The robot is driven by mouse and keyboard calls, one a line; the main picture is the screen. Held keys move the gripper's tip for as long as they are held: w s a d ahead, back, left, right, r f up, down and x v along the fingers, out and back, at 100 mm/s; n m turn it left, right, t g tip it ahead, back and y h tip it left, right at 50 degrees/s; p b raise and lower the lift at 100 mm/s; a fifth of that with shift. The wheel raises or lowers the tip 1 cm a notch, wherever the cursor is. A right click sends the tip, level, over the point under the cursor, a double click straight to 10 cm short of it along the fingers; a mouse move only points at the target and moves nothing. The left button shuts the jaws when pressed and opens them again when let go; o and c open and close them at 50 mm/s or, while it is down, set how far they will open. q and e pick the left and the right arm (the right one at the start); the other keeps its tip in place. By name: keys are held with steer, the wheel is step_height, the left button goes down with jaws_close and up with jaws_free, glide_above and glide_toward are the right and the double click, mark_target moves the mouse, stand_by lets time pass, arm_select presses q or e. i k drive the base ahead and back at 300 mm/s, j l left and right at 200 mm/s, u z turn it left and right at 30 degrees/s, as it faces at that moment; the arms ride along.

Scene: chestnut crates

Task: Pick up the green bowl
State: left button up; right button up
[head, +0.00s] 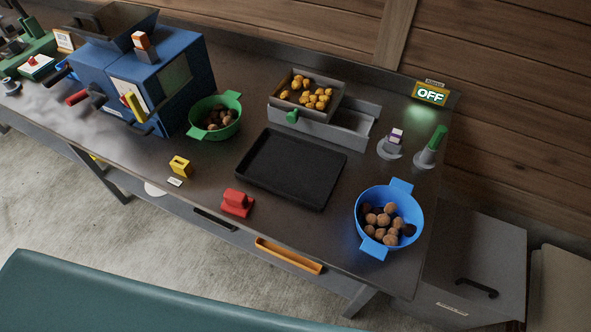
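The green bowl (221,132) stands upright on the dark bench, just right of the blue machine. It has two green handles, one at the back and one at the front left. Several brown chestnuts (216,118) lie in it. Neither of my grippers shows in the head view, and nothing touches the bowl from above.
The blue machine (187,84) stands close on the bowl's left. A black tray (291,168) lies to its right, with a grey crate (346,128) of yellow pieces behind. A blue bowl (363,212) of chestnuts stands at right. A yellow block (180,166) and red block (237,202) stand in front.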

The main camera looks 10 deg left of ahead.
mark_target(213, 117)
steer(key=j+z, duration=0.1)
steer(key=j, duration=0.35)
steer(key=k+j, duration=0.15)
steer(key=j, duration=0.3)
steer(key=k+j+z, duration=0.15)
steer(key=j, duration=0.35)
steer(key=j+z, duration=0.1)
steer(key=j, duration=0.35)
steer(key=k+j, duration=0.2)
steer(key=j, duration=0.2)
steer(key=i+j+z, duration=0.05)
